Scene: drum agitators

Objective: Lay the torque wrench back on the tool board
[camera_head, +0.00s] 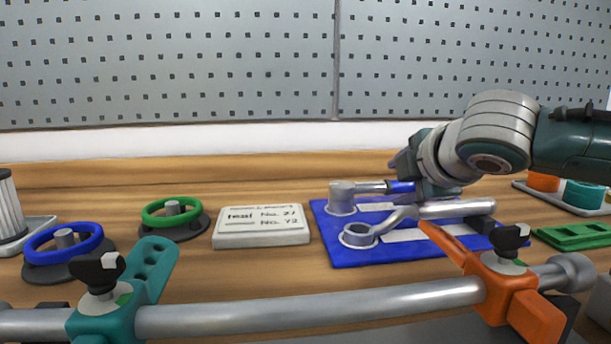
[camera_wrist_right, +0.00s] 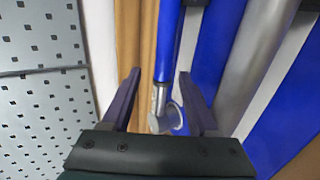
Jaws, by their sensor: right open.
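The torque wrench (camera_head: 369,188) has a steel head and shaft and a blue handle. It lies along the back of the blue tool board (camera_head: 348,251), its head toward the left. My right gripper (camera_head: 418,188) is at its handle, which it partly hides in the head view. In the right wrist view the open fingers of my right gripper (camera_wrist_right: 160,76) stand apart on either side of the torque wrench (camera_wrist_right: 167,45); I cannot tell whether either finger touches it. My left gripper is out of view.
A ring-ended wrench (camera_head: 362,236) lies in front on the same board. A steel shaft (camera_head: 310,309) with teal (camera_head: 150,270) and orange (camera_head: 505,290) clamped pieces crosses the foreground. A white label block (camera_head: 262,228) and green (camera_head: 174,214) and blue (camera_head: 66,243) rings stand left. Pegboard (camera_head: 200,60) rises behind.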

